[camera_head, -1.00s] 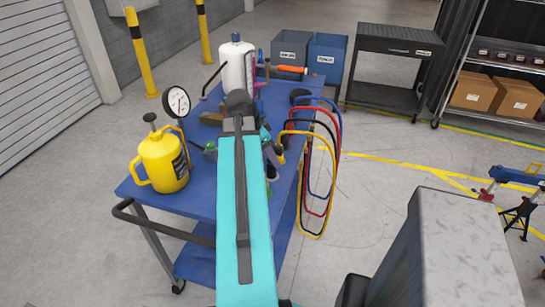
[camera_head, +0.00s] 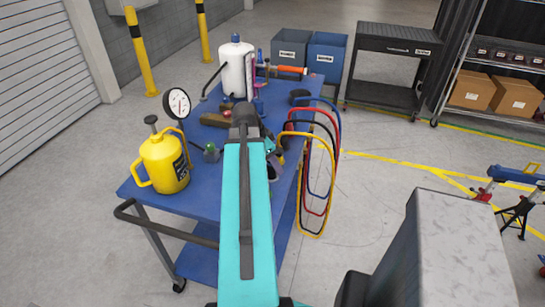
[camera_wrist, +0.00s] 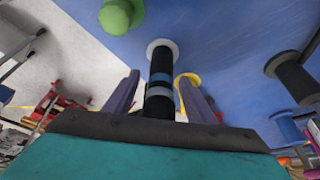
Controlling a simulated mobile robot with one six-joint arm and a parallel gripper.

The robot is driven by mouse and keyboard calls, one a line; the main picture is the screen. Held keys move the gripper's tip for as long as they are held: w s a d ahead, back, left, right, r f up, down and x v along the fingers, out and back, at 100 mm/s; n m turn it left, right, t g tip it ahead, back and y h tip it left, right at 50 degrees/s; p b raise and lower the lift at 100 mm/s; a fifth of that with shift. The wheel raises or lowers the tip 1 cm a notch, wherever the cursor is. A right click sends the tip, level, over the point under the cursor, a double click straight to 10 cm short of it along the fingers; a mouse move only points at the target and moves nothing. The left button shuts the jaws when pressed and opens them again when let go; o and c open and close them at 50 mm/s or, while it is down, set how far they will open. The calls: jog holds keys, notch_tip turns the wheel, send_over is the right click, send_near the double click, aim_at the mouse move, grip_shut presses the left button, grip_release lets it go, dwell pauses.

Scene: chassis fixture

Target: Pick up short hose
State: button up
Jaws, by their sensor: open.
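A short black upright cylinder with a blue band and a grey band (camera_wrist: 161,66), which looks like the short hose, rises from a white ring on the blue surface in the wrist view. My gripper (camera_wrist: 159,76) is open, with one finger on each side of this cylinder. I cannot tell whether either finger touches it. Its near end is hidden behind the gripper body. In the head view my teal arm hides most of this spot on the blue cart (camera_head: 215,200).
A yellow jug (camera_head: 165,165), a dial gauge (camera_head: 177,103) and a white canister (camera_head: 237,70) stand on the cart. Looped coloured hoses (camera_head: 338,150) hang at its right side. A green knob (camera_wrist: 118,15) and another dark cylinder (camera_wrist: 293,78) stand near my gripper.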

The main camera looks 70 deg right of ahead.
jog(key=shift+x, duration=0.8)
grip_shut()
